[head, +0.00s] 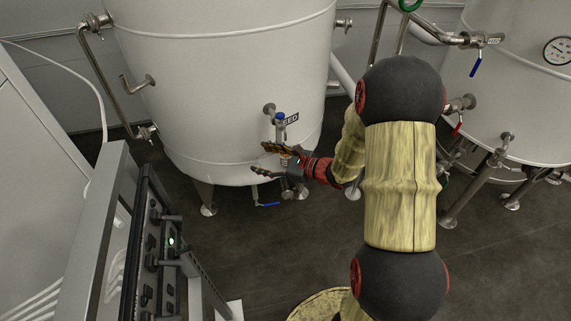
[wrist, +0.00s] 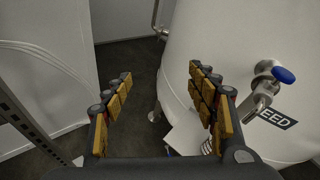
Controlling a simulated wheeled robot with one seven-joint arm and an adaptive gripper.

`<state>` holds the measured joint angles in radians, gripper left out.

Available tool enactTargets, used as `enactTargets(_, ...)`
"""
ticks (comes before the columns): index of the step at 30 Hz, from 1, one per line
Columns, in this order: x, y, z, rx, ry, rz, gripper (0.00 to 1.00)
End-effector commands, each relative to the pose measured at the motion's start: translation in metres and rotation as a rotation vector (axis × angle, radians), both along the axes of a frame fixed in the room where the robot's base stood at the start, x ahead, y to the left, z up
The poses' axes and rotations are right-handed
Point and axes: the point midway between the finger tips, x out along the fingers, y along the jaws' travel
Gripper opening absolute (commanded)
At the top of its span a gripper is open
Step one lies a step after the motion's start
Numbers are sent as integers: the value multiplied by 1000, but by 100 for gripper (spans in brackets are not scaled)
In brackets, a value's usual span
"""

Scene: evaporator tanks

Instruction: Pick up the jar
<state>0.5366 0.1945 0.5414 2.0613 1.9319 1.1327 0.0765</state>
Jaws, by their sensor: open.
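I cannot make out a jar in either view. My gripper (head: 266,160) is open in the head view, reaching left in front of the large white tank (head: 225,70), near its lower valve. It also shows in the wrist view (wrist: 160,78), with its two padded fingers spread apart and nothing held between them. Dark floor, a tank leg and part of the tank's side show beyond the fingers. A small pale flat shape (wrist: 184,137) shows beside the right finger, partly hidden by it; I cannot tell what it is.
A valve with a blue knob (wrist: 283,75) sticks out of the tank close to the right finger. A control panel (head: 160,240) stands at lower left. A second tank (head: 525,100) with pipes stands at right. Dark floor (head: 265,245) lies open between.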

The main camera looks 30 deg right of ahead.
Motion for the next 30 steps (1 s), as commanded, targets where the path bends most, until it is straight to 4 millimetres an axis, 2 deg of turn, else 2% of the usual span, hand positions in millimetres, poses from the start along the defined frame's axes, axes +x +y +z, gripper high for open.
enactTargets(1, 5, -29, -33, 60, 27, -105, 58)
enactTargets(3, 9, -64, -64, 125, 50, -241, 58)
enactTargets(6, 8, -103, -98, 188, 71, -386, 58)
enactTargets(9, 5, -127, -119, 222, 82, -475, 58)
enactTargets(13, 9, -137, -130, 236, 87, -514, 58)
enactTargets(23, 36, -134, -139, 235, 86, -513, 58)
enactTargets(30, 68, -130, -152, 236, 86, -510, 58)
